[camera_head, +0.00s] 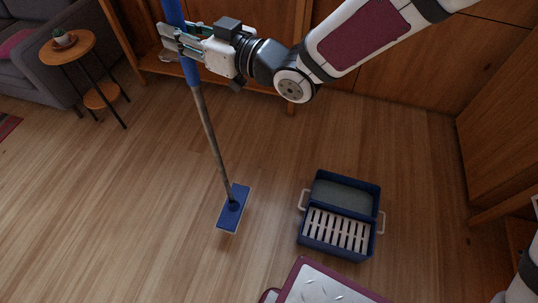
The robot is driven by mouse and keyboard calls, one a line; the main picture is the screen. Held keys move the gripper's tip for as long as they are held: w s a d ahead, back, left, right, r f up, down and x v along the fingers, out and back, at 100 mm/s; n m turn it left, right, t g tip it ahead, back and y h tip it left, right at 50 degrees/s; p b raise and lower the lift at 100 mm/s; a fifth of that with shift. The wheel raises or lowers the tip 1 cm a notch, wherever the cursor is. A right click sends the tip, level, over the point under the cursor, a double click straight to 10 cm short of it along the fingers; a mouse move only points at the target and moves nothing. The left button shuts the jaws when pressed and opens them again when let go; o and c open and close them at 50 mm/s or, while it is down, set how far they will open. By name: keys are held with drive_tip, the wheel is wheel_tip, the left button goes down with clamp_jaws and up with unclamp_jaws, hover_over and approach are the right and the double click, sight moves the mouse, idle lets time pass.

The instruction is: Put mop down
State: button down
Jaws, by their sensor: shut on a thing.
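The mop (210,131) has a blue upper handle, a grey metal shaft and a flat blue rectangular head (234,207). It leans a little, with its upper end towards the top left of the head view. The head appears to rest on the wooden floor, though exact contact is hard to tell. My gripper (176,44) is shut around the blue part of the handle. The top end of the handle is cut off by the picture edge.
A blue bucket (304,222) with a slatted wringer stands right of the mop head. A side table (68,47) with a plant and a grey sofa (40,82) are at the left. Wooden cabinets (410,75) line the back. Floor left of the mop is clear.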

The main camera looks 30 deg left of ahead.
wheel_tip(320, 180, down, 10)
drive_tip(key=w+b, duration=0.2)
drive_tip(key=b, duration=0.7)
drive_tip(key=shift+w+a+f, duration=0.2)
drive_tip(key=shift+w, duration=0.2)
drive_tip(key=w+d+f+b, duration=0.3)
drive_tip(key=w+d+f, duration=0.2)
drive_tip(key=w+d, duration=0.5)
drive_tip(key=shift+w+d+b, duration=0.25)
drive_tip(key=shift+w+b, duration=0.15)
drive_tip(key=shift+w, duration=0.65)
drive_tip(key=c, duration=1.4)
unclamp_jaws()
drive_tip(key=shift+f, duration=0.15)
drive_tip(key=shift+o, duration=0.2)
